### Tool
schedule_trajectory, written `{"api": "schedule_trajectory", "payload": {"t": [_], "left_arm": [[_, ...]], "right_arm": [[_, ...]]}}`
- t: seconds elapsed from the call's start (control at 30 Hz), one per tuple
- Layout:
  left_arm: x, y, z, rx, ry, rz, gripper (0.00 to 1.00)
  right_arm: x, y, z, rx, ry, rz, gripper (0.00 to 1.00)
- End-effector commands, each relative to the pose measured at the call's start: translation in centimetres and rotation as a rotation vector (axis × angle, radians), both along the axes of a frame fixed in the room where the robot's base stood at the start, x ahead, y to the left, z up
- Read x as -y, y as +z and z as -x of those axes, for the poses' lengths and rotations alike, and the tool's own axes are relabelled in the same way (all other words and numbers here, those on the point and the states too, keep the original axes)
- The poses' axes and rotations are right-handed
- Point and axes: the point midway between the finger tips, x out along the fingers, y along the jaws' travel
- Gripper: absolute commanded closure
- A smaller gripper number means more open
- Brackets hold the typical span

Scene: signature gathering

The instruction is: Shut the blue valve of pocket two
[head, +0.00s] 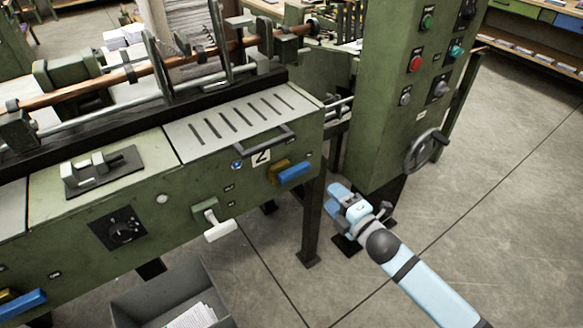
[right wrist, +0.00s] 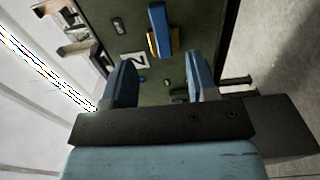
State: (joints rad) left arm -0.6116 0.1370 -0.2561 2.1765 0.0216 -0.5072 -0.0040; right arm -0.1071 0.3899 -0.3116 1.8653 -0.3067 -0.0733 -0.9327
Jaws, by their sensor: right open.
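The blue valve handle (head: 293,172) of pocket two sits on a brass body (head: 277,173) at the right end of the green machine's front panel. It lies roughly level along the panel, close to the "2" label (head: 261,157). In the right wrist view the blue handle (right wrist: 157,17) is ahead of the fingers, with the "2" label (right wrist: 134,60) beside it. My right gripper (head: 337,194) is right of and below the valve, apart from it. Its blue fingers (right wrist: 159,80) are spread with nothing between them. My left gripper is not in view.
A similar blue handle (head: 24,303) is at the lower left of the panel. A white-handled lever (head: 219,231) sticks out left of the valve. A pull handle (head: 268,140) is above it. A green control column (head: 385,100) with a handwheel (head: 424,150) stands right. A grey bin (head: 140,305) is below.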

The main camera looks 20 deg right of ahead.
Motion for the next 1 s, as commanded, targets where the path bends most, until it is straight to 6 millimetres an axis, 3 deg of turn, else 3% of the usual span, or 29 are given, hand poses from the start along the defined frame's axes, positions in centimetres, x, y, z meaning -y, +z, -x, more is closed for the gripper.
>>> {"api": "schedule_trajectory", "payload": {"t": [0.17,0.6,0.8,1.0], "left_arm": [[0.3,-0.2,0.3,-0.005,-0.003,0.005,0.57],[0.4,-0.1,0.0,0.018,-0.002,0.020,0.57],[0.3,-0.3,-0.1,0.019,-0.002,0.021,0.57],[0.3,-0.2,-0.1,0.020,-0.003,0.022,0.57]], "right_arm": [[-0.7,0.2,-2.0,0.004,0.001,0.001,0.47],[-3.8,0.1,-10.4,0.003,0.000,-0.001,0.47],[-4.5,0.0,-12.3,0.000,0.000,-0.002,0.47],[-4.7,0.1,-12.8,0.000,0.000,-0.001,0.47]]}}
